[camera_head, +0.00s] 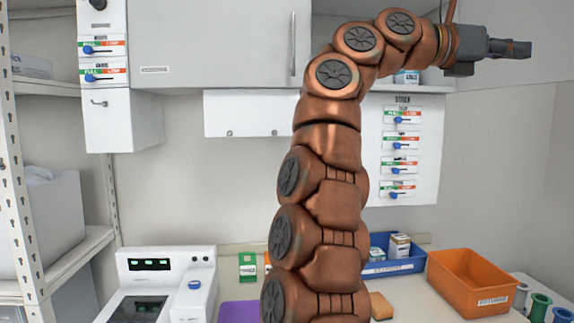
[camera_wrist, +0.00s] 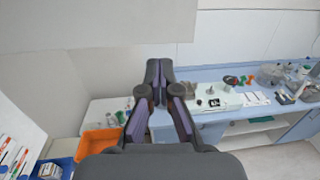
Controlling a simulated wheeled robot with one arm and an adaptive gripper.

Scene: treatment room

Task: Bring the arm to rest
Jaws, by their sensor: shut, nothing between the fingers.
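My arm rises in the middle of the head view and bends over to the right at its top. My gripper (camera_head: 512,48) is at its end, held high in the air before the wall and pointing right. The wrist view shows the gripper (camera_wrist: 158,68) from behind, its two fingertips together. Nothing is held between the fingers, and it touches nothing.
An orange bin (camera_head: 470,283) and a blue bin (camera_head: 393,268) with small boxes stand on the counter. A white device (camera_head: 168,265) is at left. A grey cabinet (camera_head: 215,45) hangs behind my arm. The wrist view shows a blue counter (camera_wrist: 215,117) with scattered items.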

